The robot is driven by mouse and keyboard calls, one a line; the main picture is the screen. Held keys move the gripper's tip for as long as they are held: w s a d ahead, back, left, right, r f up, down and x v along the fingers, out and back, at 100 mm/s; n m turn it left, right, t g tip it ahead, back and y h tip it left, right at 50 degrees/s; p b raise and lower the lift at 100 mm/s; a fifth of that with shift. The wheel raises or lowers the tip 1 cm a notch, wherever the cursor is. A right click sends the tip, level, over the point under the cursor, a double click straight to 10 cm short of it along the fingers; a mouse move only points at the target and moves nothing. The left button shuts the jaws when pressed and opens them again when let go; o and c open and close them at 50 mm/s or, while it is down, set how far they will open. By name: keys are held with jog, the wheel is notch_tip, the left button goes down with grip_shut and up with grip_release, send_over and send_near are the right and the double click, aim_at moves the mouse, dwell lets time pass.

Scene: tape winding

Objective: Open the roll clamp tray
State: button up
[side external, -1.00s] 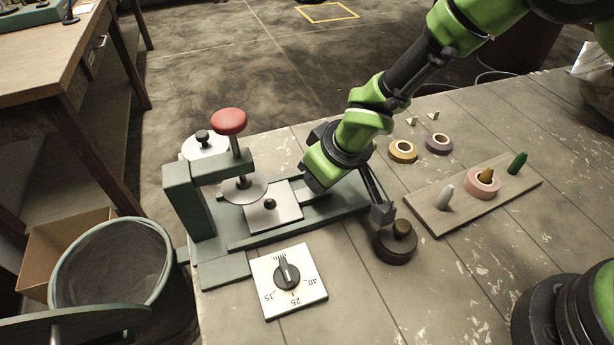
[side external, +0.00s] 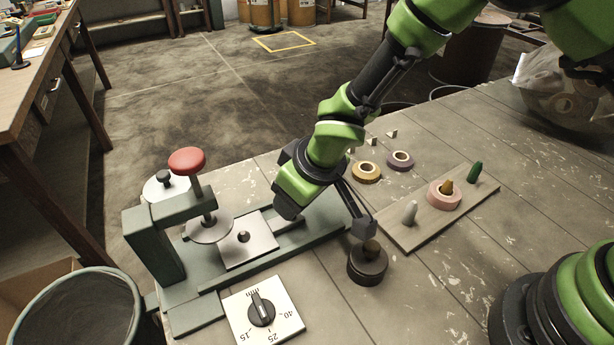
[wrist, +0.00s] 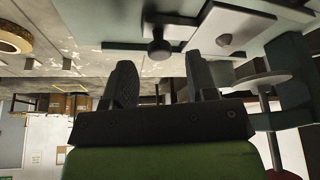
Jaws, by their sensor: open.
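The roll clamp is a grey-green frame (side external: 152,245) with a red knob (side external: 187,160) above a round pressing disc (side external: 209,229). A pale square tray plate (side external: 250,246) with a small dark knob (side external: 242,236) lies on the clamp's base, partly under the disc. The plate also shows in the wrist view (wrist: 240,24). My gripper (wrist: 163,82) is open, with nothing seen between its fingers. In the side view it is low over the rail, right of the plate, its fingers mostly hidden. A dark knob (wrist: 158,48) shows beyond the fingers in the wrist view.
A dial plate (side external: 262,312) lies in front of the clamp. A dark round weight (side external: 367,265) stands right of the rail. Yellow (side external: 366,172) and purple (side external: 400,160) tape rolls lie behind. A peg board (side external: 440,213) holds a pink roll (side external: 443,196).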

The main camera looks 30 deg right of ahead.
aim_at(261, 226)
jog(key=v, duration=0.7)
jog(key=shift+r, duration=0.3)
jog(key=shift+s, duration=0.1)
jog(key=w+f+m+g, duration=0.1)
jog(key=f+m, duration=0.2)
jog(key=m, duration=0.1)
jog(key=w+a+f+m+g+h, duration=0.1)
jog(key=f+m, duration=0.2)
jog(key=m, duration=0.2)
jog(key=w+f+m+g, duration=0.2)
jog(key=f+m, duration=0.1)
jog(key=m, duration=0.1)
jog(key=shift+a+f+h, duration=0.2)
jog(key=shift+a+h, duration=0.1)
jog(key=shift+h, duration=0.1)
grip_shut()
